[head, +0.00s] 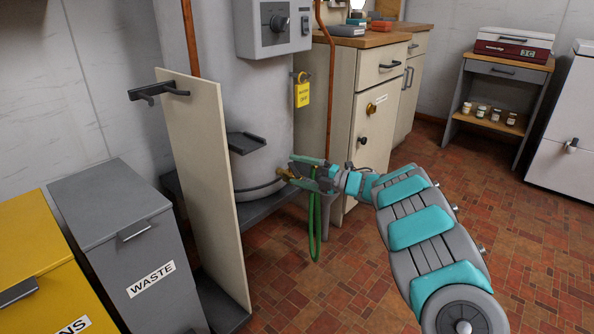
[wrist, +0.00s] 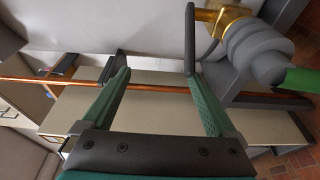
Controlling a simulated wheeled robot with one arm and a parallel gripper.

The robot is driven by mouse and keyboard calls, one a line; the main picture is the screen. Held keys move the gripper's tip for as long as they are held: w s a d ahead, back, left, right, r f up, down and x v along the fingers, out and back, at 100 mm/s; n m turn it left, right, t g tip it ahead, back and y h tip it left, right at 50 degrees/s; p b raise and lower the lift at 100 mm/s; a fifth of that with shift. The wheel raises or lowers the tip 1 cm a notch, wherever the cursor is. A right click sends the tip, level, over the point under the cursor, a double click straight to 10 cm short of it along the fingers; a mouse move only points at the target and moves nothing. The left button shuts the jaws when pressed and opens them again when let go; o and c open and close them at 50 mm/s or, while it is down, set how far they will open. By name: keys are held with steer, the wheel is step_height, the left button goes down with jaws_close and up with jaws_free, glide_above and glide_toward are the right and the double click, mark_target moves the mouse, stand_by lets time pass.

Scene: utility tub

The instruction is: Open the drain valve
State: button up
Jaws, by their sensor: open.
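The brass drain valve (head: 283,173) sits low on the front of the grey tank (head: 262,110), with a green hose (head: 314,225) hanging by it. In the wrist view the brass valve body (wrist: 232,16) is at the top right, joined to a grey collar (wrist: 262,52) and the green hose (wrist: 302,82). A dark lever-like bar (wrist: 190,40) shows beside the brass, close to the right fingertip; I cannot tell whether they touch. My gripper (head: 301,170) is open at the valve, its fingers (wrist: 158,72) apart with nothing clearly held between them.
An open cream door panel (head: 205,160) stands left of the tank. A grey waste bin (head: 128,245) and yellow bin (head: 35,265) are farther left. A cream cabinet (head: 372,125) with knobs stands behind my gripper. The tiled floor (head: 535,255) at right is clear.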

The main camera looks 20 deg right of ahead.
steer(key=s, duration=0.4)
steer(key=s+a+r, duration=0.1)
steer(key=s, duration=0.7)
steer(key=shift+s+a+r, duration=0.25)
steer(key=shift+r, duration=0.1)
steer(key=shift+c, duration=0.4)
steer(key=shift+c, duration=0.4)
